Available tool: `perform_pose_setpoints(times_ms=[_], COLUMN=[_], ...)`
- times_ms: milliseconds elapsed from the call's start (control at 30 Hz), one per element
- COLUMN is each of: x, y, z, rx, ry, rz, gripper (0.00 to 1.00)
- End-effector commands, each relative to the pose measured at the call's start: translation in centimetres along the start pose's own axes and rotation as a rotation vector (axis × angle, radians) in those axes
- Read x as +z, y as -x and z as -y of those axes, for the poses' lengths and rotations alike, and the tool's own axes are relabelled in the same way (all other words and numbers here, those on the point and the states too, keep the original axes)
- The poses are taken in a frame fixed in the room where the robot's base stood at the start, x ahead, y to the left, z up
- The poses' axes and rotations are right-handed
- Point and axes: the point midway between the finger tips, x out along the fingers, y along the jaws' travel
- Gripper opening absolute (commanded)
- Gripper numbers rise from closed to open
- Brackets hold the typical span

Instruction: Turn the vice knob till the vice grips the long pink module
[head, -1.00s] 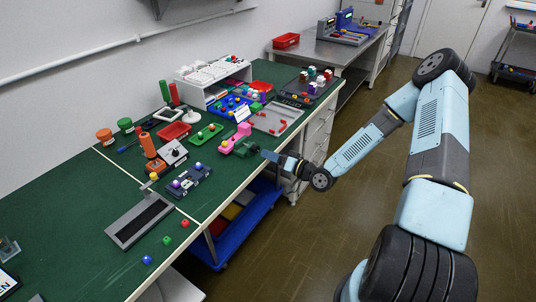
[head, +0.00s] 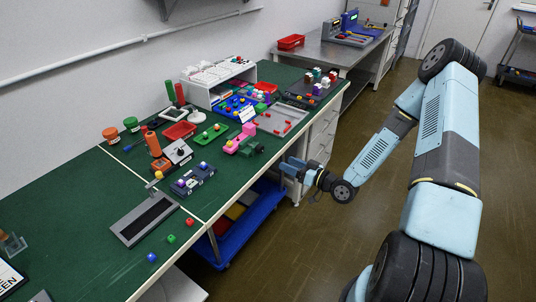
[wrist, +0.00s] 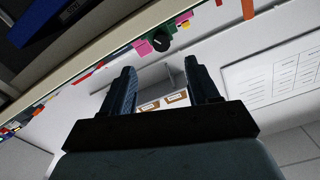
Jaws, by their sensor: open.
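The dark green vice (head: 250,149) sits at the right front edge of the green workbench. The long pink module (head: 241,137) is at the vice, on its far left side; whether the jaws touch it is too small to tell. In the wrist view, a dark round knob (wrist: 160,40) shows beside a pink piece (wrist: 143,47), beyond my fingertips. My gripper (head: 289,165) is off the bench edge, to the right of the vice and apart from it. Its two fingers are spread and empty, also in the wrist view (wrist: 160,66).
A grey tray (head: 303,114) with red pieces lies behind the vice, and a green plate (head: 196,139) lies to its left. A blue cart (head: 216,262) stands under the bench. The floor right of the bench is open.

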Motion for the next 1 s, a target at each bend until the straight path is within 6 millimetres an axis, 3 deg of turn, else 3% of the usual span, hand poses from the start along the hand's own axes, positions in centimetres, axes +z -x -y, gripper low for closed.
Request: perform_pose_setpoints(times_ms=[200,367,1000], x=[-0.2,-0.2,-0.3], y=[1.8,0.9,-9.5], z=[0.0,0.0,-0.1], rx=[0.0,-0.001,0.001], ry=[0.2,0.218,0.215], rz=[-0.002,-0.004,-0.005], gripper=[0.6,0.6,0.6])
